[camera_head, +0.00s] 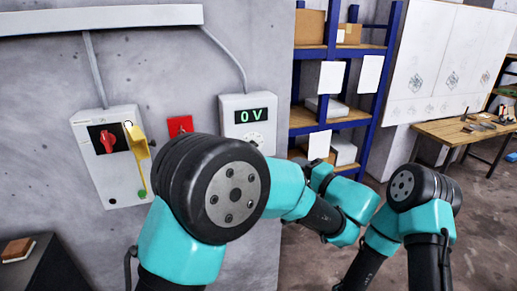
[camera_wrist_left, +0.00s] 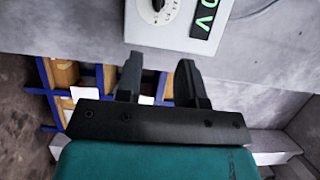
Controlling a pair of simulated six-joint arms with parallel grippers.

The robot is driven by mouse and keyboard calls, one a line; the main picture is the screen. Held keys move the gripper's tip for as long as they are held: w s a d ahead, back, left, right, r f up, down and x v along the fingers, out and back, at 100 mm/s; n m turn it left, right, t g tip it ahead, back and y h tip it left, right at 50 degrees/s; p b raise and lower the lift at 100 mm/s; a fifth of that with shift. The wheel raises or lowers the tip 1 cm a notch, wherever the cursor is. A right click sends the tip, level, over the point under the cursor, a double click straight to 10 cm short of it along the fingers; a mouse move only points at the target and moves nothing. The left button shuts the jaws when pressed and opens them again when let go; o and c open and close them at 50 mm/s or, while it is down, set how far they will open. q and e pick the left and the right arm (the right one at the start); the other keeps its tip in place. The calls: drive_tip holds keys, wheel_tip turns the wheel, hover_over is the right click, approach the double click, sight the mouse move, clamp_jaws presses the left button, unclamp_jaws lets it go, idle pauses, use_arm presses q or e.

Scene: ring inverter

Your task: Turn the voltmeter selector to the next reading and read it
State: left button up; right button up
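The voltmeter (camera_head: 233,103) is a pale box on the wall, and its green display (camera_head: 249,116) reads 0 V. Its round selector (camera_head: 254,138) is partly hidden behind my left arm in the head view. In the left wrist view the selector (camera_wrist_left: 158,9) shows at the top edge as a dark knob on a white dial, cut off by the frame, beside the display (camera_wrist_left: 204,17). My left gripper (camera_wrist_left: 158,77) is open and empty, its fingers pointing toward the voltmeter's edge, apart from the selector. I cannot make out its fingers in the head view. My right gripper is out of view.
Left of the voltmeter is a grey switch box (camera_head: 118,174) with a red rotary knob (camera_head: 108,141) and a yellow hanging part (camera_head: 138,146). A red plate (camera_head: 180,125) sits between the boxes. Blue shelving (camera_head: 378,88) and a wooden workbench (camera_head: 455,131) stand to the right.

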use_arm(q)
drive_tip(key=x, duration=1.7)
drive_tip(key=shift+a, duration=0.2)
drive_tip(key=shift+w, duration=0.15)
clamp_jaws()
